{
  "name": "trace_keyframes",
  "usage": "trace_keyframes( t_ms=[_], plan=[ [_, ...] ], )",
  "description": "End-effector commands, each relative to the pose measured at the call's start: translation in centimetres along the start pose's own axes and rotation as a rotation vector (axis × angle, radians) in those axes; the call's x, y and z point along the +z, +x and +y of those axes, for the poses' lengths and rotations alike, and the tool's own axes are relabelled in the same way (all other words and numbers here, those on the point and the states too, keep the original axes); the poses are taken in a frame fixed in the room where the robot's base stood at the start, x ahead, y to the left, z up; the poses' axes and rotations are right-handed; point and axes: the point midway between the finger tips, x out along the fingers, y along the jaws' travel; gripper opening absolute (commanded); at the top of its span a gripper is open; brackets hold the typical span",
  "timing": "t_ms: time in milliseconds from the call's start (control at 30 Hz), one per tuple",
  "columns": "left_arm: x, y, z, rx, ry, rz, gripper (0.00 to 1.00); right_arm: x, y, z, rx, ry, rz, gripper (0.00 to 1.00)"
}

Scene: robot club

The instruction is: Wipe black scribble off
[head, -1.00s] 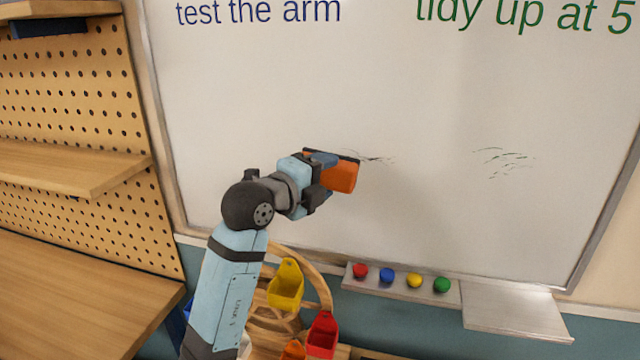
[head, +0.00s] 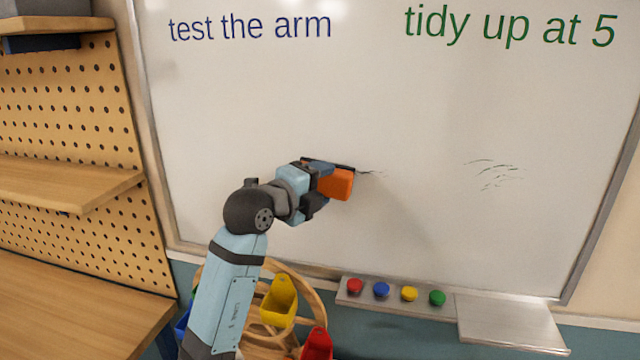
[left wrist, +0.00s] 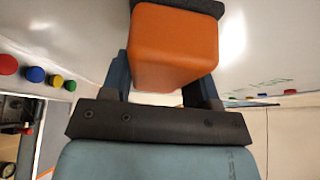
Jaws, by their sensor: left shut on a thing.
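The whiteboard (head: 400,110) fills the middle of the head view. My left gripper (head: 316,183) is shut on an orange eraser (head: 337,184) with a dark pad. The pad faces the board by the left black scribble, but I cannot tell whether it touches. A short piece of the left black scribble (head: 371,172) shows just right of the eraser; the eraser may hide more. A second faint black scribble (head: 494,172) lies farther right. In the left wrist view the orange eraser (left wrist: 174,48) sits between the fingers. My right gripper is not in view.
Blue writing (head: 250,27) and green writing (head: 510,27) are above. Red, blue, yellow and green round magnets (head: 409,294) sit on the ledge, beside an empty tray (head: 510,322). A wooden wheel with a yellow bucket (head: 279,301) stands below my arm. Pegboard shelves (head: 70,180) are left.

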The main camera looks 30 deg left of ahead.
Motion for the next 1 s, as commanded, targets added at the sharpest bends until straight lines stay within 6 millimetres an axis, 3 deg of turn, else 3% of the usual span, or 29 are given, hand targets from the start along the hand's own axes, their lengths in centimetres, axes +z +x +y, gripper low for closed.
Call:
trace_keyframes(
  t_ms=[1000],
  plan=[
    [0.9, 1.8, 0.0, -0.001, -0.001, 0.0, 0.33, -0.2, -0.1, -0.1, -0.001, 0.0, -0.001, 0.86]
  ],
)
